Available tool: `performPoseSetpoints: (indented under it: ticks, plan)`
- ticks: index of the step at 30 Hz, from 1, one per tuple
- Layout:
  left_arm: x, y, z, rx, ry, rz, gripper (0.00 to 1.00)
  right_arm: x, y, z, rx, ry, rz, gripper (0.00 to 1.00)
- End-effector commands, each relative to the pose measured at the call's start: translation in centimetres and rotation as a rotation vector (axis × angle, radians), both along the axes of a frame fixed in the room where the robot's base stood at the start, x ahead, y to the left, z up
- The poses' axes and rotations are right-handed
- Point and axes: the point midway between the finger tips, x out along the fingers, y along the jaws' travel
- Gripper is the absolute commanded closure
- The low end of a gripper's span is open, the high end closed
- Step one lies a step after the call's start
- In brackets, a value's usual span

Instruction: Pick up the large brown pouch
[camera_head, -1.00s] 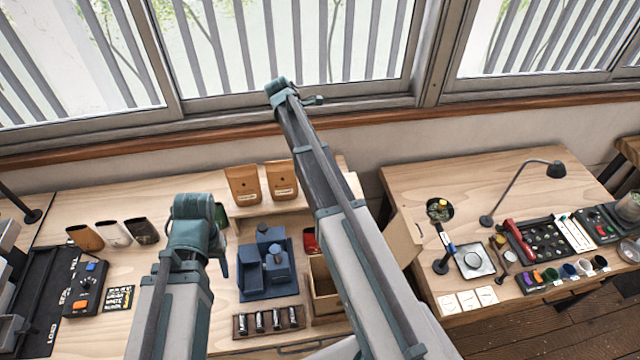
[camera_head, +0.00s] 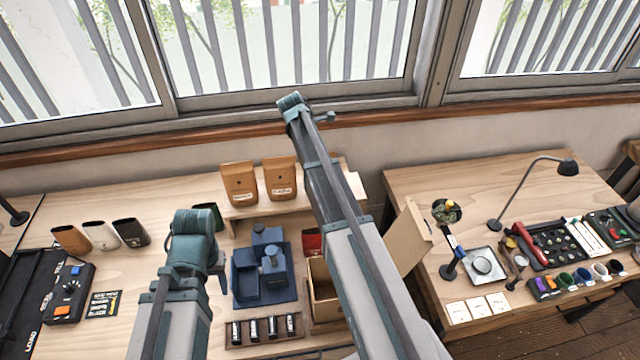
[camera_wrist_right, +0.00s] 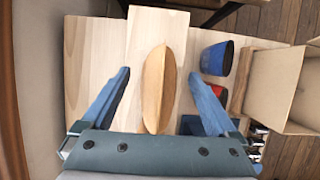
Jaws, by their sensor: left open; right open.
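A large brown pouch (camera_wrist_right: 158,90) stands on a wooden shelf in the right wrist view, seen from above as a narrow leaf shape. My right gripper (camera_wrist_right: 158,85) is open, one finger on each side of the pouch, with gaps between. In the head view my right arm hides this gripper and that spot. Two brown pouches with pale labels, a left one (camera_head: 239,183) and a right one (camera_head: 280,178), stand on the riser left of my right arm. My left gripper (camera_head: 218,272) shows only in small part beside my left arm; it is open, apart from the pouches.
A blue container (camera_wrist_right: 217,58) and a red one (camera_wrist_right: 218,93) stand beside the shelf. An open carton (camera_wrist_right: 275,82) is close by. Three cups, tan (camera_head: 70,239), white (camera_head: 101,235) and dark (camera_head: 131,232), stand left.

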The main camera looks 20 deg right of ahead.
Motion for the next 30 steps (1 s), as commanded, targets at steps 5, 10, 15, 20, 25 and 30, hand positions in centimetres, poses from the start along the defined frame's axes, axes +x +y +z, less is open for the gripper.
performPoseSetpoints:
  ticks: [5, 10, 15, 20, 25, 30]
  plan:
    - [0.01, -0.01, -0.73, 0.0, -0.001, 0.001, 0.5, -0.07, -0.31, -0.72, 0.0, 0.0, 0.0, 0.06]
    - [0.01, -0.01, -0.62, 0.0, 0.0, 0.001, 0.5, -0.06, -0.3, -0.63, 0.0, 0.0, 0.0, 0.12]
    - [0.0, 0.0, -0.62, 0.0, 0.0, 0.001, 0.5, -0.05, -0.3, -0.62, 0.0, 0.0, -0.001, 0.42]
    - [0.0, 0.0, -0.63, 0.0, 0.0, 0.001, 0.5, -0.05, -0.29, -0.63, 0.0, 0.0, -0.001, 0.71]
    - [0.0, 0.0, -0.63, 0.0, 0.0, 0.001, 0.5, -0.05, -0.29, -0.63, 0.0, 0.0, -0.001, 1.0]
    - [0.0, 0.0, -0.63, 0.0, 0.0, 0.001, 0.5, -0.05, -0.28, -0.63, 0.0, 0.0, -0.001, 1.0]
